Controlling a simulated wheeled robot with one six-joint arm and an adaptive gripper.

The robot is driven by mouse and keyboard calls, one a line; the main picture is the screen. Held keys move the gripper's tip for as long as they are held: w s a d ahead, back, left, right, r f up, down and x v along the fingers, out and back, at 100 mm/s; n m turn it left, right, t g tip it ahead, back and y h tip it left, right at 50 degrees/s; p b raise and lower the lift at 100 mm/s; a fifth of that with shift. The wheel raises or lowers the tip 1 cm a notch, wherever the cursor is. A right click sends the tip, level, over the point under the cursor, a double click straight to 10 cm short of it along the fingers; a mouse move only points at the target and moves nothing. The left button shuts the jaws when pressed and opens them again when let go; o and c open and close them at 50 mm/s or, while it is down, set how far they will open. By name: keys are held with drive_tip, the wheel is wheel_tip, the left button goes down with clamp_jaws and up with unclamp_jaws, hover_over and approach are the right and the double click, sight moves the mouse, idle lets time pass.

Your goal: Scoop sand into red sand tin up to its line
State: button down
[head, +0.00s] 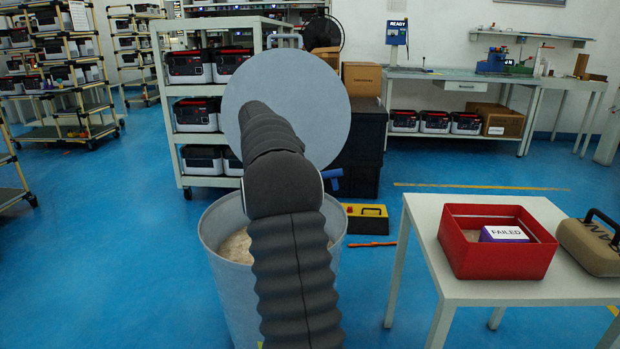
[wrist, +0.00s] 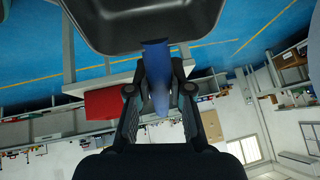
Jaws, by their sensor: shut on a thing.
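The red sand tin (head: 462,250) stands open on a white table at the right. A purple box with a white top marked FAILED (head: 504,233) sits inside it. A grey round bin (head: 228,290) holds pale sand (head: 238,246), partly hidden by my arm. In the wrist view my gripper (wrist: 160,78) is shut on the blue handle (wrist: 156,58) of a dark scoop (wrist: 100,35). The visible part of the scoop looks empty. The tin is the red shape (wrist: 108,103) there. My arm hides the gripper in the head view.
A grey disc (head: 320,95) stands upright beyond my arm. A beige case (head: 590,245) sits right of the tin on the white table (head: 440,290). A yellow box (head: 365,219) lies on the floor behind the bin.

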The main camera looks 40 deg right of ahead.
wheel_tip(320, 180, down, 19)
drive_tip(key=w+a+g+h+b, duration=0.2)
drive_tip(key=w+g+h+b, duration=0.15)
drive_tip(key=b, duration=0.35)
drive_tip(key=shift+s+d+r+t+y+p, duration=0.6)
drive_tip(key=shift+r+p, duration=0.85)
drive_tip(key=shift+r, duration=1.75)
drive_tip(key=shift+s+d+r+t+y+p, duration=0.25)
drive_tip(key=shift+s+r+t+y+p, duration=0.95)
drive_tip(key=shift+r, duration=2)
drive_tip(key=shift+s+d+r+t+y+p, duration=0.25)
drive_tip(key=shift+d+r+t+y+p, duration=0.3)
drive_tip(key=shift+r+p, duration=1.95)
drive_tip(key=shift+a+r+b, duration=0.2)
drive_tip(key=shift+r+b, duration=0.45)
drive_tip(key=shift+b, duration=0.1)
